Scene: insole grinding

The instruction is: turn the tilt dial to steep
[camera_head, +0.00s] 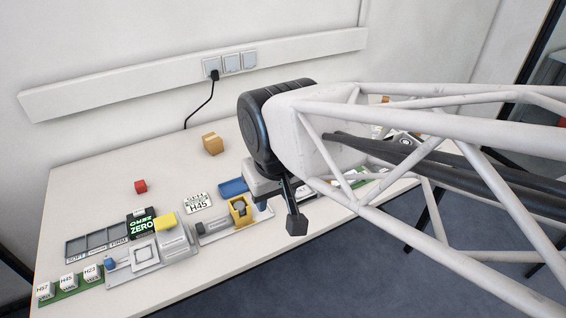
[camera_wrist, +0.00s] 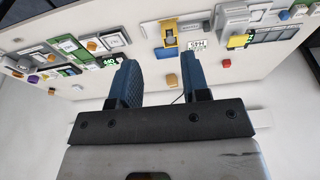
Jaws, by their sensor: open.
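My gripper (camera_head: 290,208) hangs above the right part of the table, with its fingers open and empty. In the wrist view the two blue fingers (camera_wrist: 162,70) stand wide apart with nothing between them. No dial can be clearly read as the tilt dial. A small blue knob (camera_head: 110,263) sits on the grey panel at the left front. A yellow fixture with a round grey part (camera_head: 240,211) stands left of my gripper, and it also shows in the wrist view (camera_wrist: 169,36). Any dial's setting is too small to read. My arm hides part of the table's right side.
A black display reading ZERO (camera_head: 141,224), a yellow block (camera_head: 166,221) and a blue tray (camera_head: 233,187) stand on the table. A red cube (camera_head: 140,186) and a cardboard box (camera_head: 212,144) lie farther back. Labelled white blocks (camera_head: 68,281) line the left front. The back left is mostly clear.

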